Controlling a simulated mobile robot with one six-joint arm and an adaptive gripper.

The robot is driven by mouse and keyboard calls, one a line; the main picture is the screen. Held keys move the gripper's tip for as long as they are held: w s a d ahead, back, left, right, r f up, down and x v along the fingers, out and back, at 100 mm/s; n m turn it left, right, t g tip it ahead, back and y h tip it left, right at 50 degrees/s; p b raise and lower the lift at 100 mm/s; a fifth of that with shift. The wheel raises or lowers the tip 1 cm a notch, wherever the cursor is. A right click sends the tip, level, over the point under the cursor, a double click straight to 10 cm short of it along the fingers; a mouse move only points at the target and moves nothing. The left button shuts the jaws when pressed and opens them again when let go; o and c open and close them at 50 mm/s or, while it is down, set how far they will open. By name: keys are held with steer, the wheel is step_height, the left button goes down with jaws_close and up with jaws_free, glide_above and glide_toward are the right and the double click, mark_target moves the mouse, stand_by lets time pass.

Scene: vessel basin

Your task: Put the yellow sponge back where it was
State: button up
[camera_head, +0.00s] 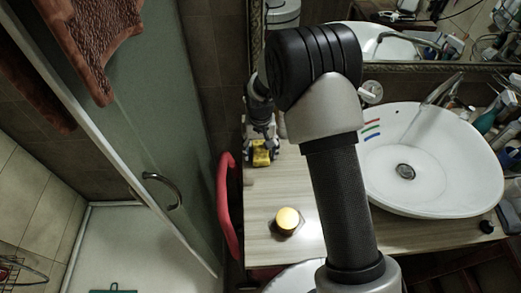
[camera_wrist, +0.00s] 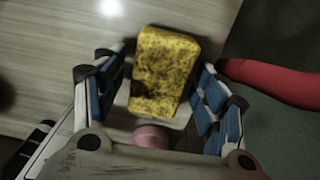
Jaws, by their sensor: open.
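The yellow sponge (camera_wrist: 165,72), with dark speckles, lies on the pale wood counter (camera_wrist: 55,50) in the wrist view. My gripper (camera_wrist: 157,66) is open, with one blue-padded finger on each side of the sponge. A gap shows on the left; on the right the finger is very close, and I cannot tell whether it touches. In the head view the sponge (camera_head: 262,156) is at the counter's left end, below my gripper (camera_head: 262,142), which partly hides it.
A yellow-topped round object (camera_head: 288,220) stands on the counter's front part. A white basin (camera_head: 430,160) fills the right. A red curved rail (camera_head: 227,205) runs along the counter's left edge. A pink round object (camera_wrist: 151,136) is near the gripper's palm. Bottles crowd the far right.

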step_height(320, 180, up, 12)
steer(key=p, duration=0.3)
step_height(320, 180, up, 11)
steer(key=t, duration=0.1)
glide_above(261, 150)
steer(key=s+d, duration=0.4)
steer(key=s, duration=0.1)
steer(key=s+d+r+t, duration=0.1)
steer(key=s+d+r, duration=0.1)
steer(key=s, duration=0.6)
steer(key=s+d+r+t, duration=0.1)
steer(key=s+r, duration=0.3)
steer(key=s, duration=0.4)
steer(key=s+d+r+t, duration=0.1)
steer(key=s+d+r, duration=0.2)
steer(key=s, duration=0.6)
steer(key=shift+d+r+t, duration=0.15)
steer(key=shift+d+t, duration=0.15)
steer(key=shift+d, duration=0.15)
